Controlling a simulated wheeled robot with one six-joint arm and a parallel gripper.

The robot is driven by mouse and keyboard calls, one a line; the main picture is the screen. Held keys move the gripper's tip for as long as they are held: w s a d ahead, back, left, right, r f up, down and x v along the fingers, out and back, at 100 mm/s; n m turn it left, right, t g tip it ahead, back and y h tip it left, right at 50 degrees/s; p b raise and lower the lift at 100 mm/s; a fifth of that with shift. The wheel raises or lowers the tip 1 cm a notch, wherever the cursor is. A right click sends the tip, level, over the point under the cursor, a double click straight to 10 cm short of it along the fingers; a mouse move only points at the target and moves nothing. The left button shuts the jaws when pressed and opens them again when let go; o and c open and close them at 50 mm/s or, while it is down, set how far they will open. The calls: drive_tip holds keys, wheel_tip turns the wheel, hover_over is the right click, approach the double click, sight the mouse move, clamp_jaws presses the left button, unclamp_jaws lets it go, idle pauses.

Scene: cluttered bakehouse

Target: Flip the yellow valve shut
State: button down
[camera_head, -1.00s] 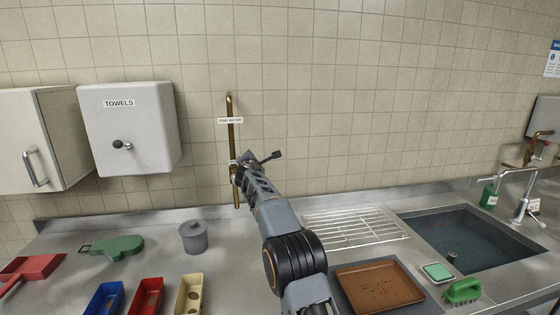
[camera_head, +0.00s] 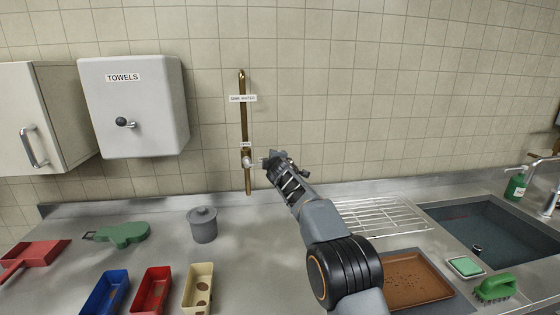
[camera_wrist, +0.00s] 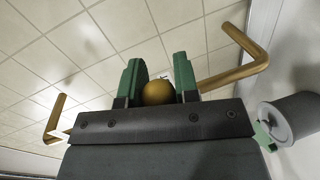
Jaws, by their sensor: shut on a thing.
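A thin brass pipe (camera_head: 244,118) runs up the tiled wall. A small white label (camera_head: 243,98) on it reads as sink water. A pale valve fitting (camera_head: 247,161) sits low on the pipe. My gripper (camera_head: 272,158) is just right of this fitting, and no yellow handle shows clearly in the head view. In the wrist view, a rounded ochre-yellow end (camera_wrist: 158,92), apparently the valve handle, sits between the green fingers of my gripper (camera_wrist: 158,85), which is shut on it. The handle's angle and the rest of it are hidden.
A towel box (camera_head: 136,105) and a wall cabinet (camera_head: 45,120) hang to the left. A grey lidded pot (camera_head: 203,228) stands on the counter below the pipe. A wire rack (camera_head: 380,218), brown tray (camera_head: 415,278) and sink (camera_head: 485,230) lie to the right.

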drive_tip(key=shift+f, duration=0.55)
drive_tip(key=c, duration=0.9)
unclamp_jaws()
drive_tip(key=shift+s, duration=0.1)
drive_tip(key=shift+o, duration=0.2)
drive_tip(key=shift+s+d+b, duration=0.1)
drive_tip(key=shift+s+b, duration=0.5)
drive_tip(key=shift+b, duration=0.3)
drive_tip(key=b+v, duration=0.6)
drive_tip(key=v, duration=0.6)
drive_tip(key=shift+s+r, duration=0.25)
drive_tip(key=shift+r, duration=0.1)
drive_tip(key=shift+d+m, duration=0.15)
drive_tip(key=shift+m, duration=0.15)
